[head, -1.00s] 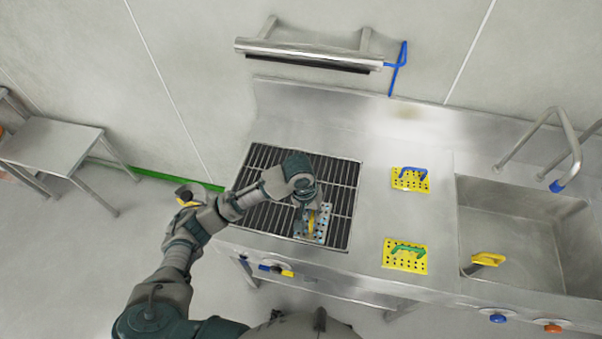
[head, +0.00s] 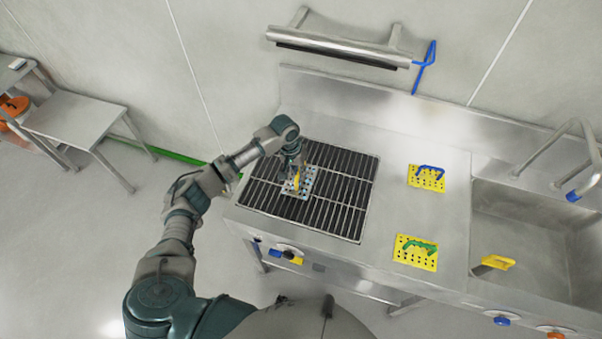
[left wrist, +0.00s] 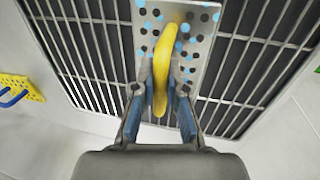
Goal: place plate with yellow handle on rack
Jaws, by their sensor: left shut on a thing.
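The plate with the yellow handle (head: 303,190) is grey with dark and blue dots, and it is over the dark barred rack (head: 340,210). My left gripper (head: 294,181) is shut on its yellow handle. In the left wrist view the yellow handle (left wrist: 162,75) stands between the two fingers of the left gripper (left wrist: 160,100), with the plate (left wrist: 200,45) beyond it and the rack bars (left wrist: 85,50) behind. I cannot tell whether the plate touches the bars. My right gripper is not in view.
A yellow plate with a blue handle (head: 427,181) and a yellow plate with a green handle (head: 416,255) lie on the counter right of the rack. A sink (head: 520,235) with a yellow handle (head: 497,262) is further right. A metal rail (head: 340,48) is on the wall.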

